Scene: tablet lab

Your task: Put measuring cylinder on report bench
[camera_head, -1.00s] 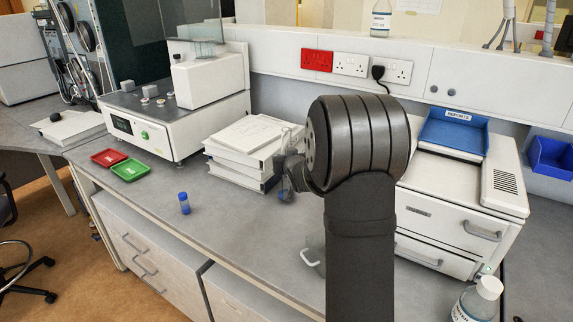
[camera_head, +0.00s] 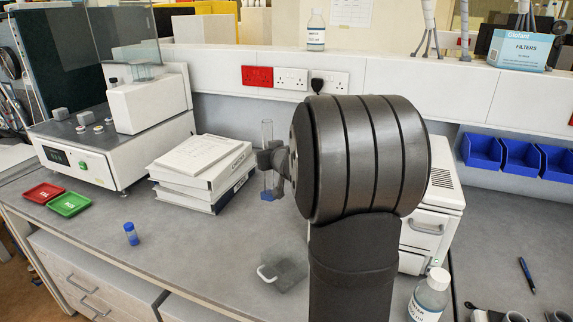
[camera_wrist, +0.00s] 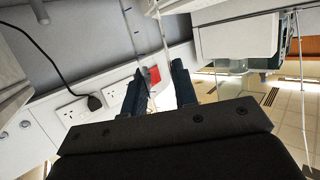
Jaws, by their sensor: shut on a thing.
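The measuring cylinder (camera_head: 267,133) is a clear, narrow upright tube with a bluish base, just right of the stacked binders in the head view. My gripper (camera_head: 267,160) is shut on its middle, and the base appears raised off the grey bench. In the wrist view, the clear tube with blue marks (camera_wrist: 135,32) shows between the fingers of my gripper (camera_wrist: 155,85). No bench carries a readable report label now. A grey bench section (camera_head: 490,255) extends at the right, beyond the white cabinet.
Binders (camera_head: 205,170) are stacked left of the cylinder. A blue-capped vial (camera_head: 131,234), a see-through vessel (camera_head: 285,270) and a white-capped bottle (camera_head: 430,295) stand on the bench. A white drawer cabinet (camera_head: 428,225) is partly hidden by my arm. A pen (camera_head: 526,274) and mugs lie right.

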